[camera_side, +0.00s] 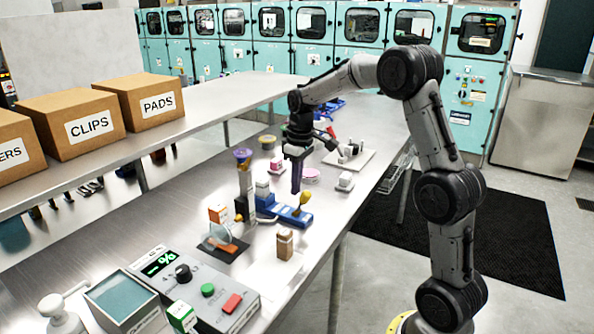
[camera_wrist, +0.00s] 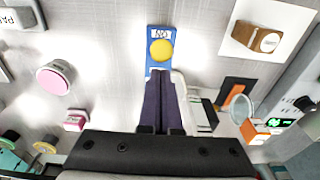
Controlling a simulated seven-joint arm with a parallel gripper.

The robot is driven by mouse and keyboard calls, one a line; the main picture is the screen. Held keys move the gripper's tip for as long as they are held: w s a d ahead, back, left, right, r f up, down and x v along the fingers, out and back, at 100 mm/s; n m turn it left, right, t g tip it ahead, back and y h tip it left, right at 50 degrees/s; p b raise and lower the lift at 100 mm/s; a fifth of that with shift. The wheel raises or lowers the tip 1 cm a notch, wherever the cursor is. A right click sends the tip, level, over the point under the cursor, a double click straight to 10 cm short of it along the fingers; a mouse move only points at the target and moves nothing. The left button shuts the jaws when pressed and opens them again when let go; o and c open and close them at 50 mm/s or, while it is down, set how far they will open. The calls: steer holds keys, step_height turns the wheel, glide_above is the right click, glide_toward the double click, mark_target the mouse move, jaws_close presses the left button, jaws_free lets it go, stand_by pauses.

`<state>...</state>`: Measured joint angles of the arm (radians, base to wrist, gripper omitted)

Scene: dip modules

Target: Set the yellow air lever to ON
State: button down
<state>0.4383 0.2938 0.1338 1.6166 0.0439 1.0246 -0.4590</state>
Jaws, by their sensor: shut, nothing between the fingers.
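The yellow knob of the air lever (camera_side: 305,198) stands up over its long blue base (camera_side: 291,215) on the steel bench. In the wrist view the yellow knob (camera_wrist: 161,51) is just ahead of my fingertips, next to a white label on the blue base (camera_wrist: 151,62) reading ON, upside down. My gripper (camera_side: 296,191) points down beside the knob, its dark purple fingers together and empty. In the wrist view my gripper (camera_wrist: 160,78) hides the rest of the base. I cannot tell whether the fingers touch the lever.
A post with a purple top (camera_side: 243,158) stands left of the lever. A magnifier on a dark plate (camera_side: 222,246), a brown block (camera_side: 285,244) and a control box (camera_side: 195,290) lie nearer the camera. A pink round piece (camera_side: 311,175) and a white plate (camera_side: 349,158) lie behind.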

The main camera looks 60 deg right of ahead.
steer(key=a+r, duration=0.4)
steer(key=r, duration=1.2)
steer(key=s+a+r+n+t, duration=0.2)
steer(key=s+a+r+t, duration=0.1)
steer(key=s+a, duration=0.7)
steer(key=s+a+f+m+t, duration=0.1)
steer(key=s+a+f, duration=0.3)
steer(key=s+f, duration=0.8)
steer(key=shift+s+f+m+t, duration=0.3)
steer(key=shift+s+m, duration=0.2)
steer(key=shift+s, duration=0.55)
